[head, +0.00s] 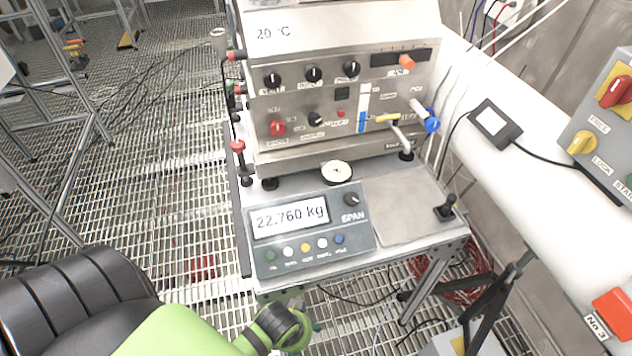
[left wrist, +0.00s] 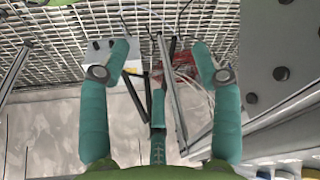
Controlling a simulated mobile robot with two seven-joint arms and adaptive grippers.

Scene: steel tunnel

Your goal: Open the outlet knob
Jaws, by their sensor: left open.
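A steel bench unit (head: 345,90) stands on the cart in the head view. On the right of its front a bent metal outlet pipe (head: 402,138) has a yellow handle (head: 388,118) at its top. A blue round knob (head: 431,122) sits just right of it on a pale stub. The labels are too blurred to tell which one is the outlet knob. My left gripper shows partly at the bottom of the head view (head: 282,326), in front of the cart and well below these parts. In the left wrist view its teal fingers (left wrist: 160,50) are spread and empty. My right gripper is not visible.
A white pipe (head: 520,190) and a switch panel (head: 600,130) flank the right side. Grating floor lies left.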

